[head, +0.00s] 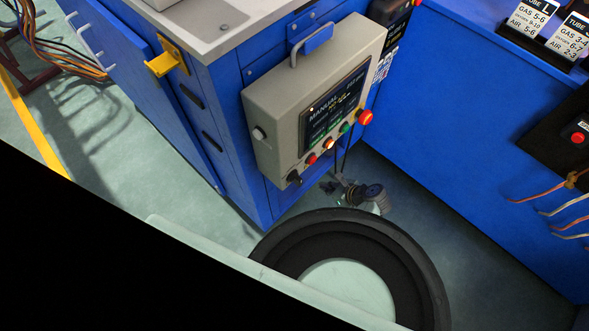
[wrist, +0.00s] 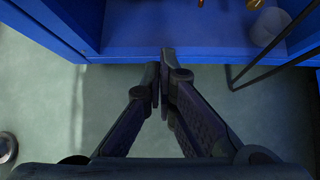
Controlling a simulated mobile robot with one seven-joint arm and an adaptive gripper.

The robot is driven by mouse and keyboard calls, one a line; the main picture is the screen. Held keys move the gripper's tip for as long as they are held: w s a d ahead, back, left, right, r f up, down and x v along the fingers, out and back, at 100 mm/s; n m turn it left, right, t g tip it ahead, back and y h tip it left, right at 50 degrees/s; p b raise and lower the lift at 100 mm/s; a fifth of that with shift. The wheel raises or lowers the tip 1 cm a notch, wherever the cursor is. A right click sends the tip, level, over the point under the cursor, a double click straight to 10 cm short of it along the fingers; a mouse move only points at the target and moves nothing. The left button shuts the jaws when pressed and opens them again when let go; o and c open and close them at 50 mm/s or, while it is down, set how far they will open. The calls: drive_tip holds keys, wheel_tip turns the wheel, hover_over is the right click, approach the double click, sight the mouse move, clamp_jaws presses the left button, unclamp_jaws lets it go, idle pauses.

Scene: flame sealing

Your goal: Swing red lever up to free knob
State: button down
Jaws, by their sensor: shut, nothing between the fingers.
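No red lever can be made out in either view. A grey control box (head: 315,100) with a screen reading "MANUAL" hangs on the blue cabinet in the head view. Its lower edge carries a black knob (head: 294,177), several coloured buttons and a red mushroom button (head: 365,117). I cannot tell whether this knob is the task's knob. My gripper (wrist: 160,78) is shut and empty in the wrist view, its fingertips together over the floor, just short of a blue cabinet edge in the picture. I cannot clearly identify it in the head view.
Brass-coloured parts (wrist: 255,3), a translucent cylinder (wrist: 270,27) and a black rod (wrist: 262,66) lie beyond or right of the fingers. A blue bench (head: 470,120) stands at right, with a black panel and wires. Green floor (head: 150,175) is open at left.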

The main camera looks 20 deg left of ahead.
drive_tip(key=shift+s+a+f, duration=0.2)
drive_tip(key=shift+a+f, duration=0.05)
drive_tip(key=shift+a, duration=0.25)
drive_tip(key=b+x, duration=0.2)
drive_tip(key=x, duration=0.8)
drive_tip(key=shift+w+a+r+p, duration=0.15)
drive_tip(key=shift+a+r+p, duration=0.2)
drive_tip(key=shift+r, duration=0.25)
drive_tip(key=shift+w+a+r+p, duration=0.15)
drive_tip(key=shift+a+r+p, duration=0.05)
drive_tip(key=shift+r+p, duration=0.4)
drive_tip(key=shift+w+a+r+p, duration=0.15)
drive_tip(key=shift+a+r+p, duration=0.15)
drive_tip(key=shift+r, duration=0.35)
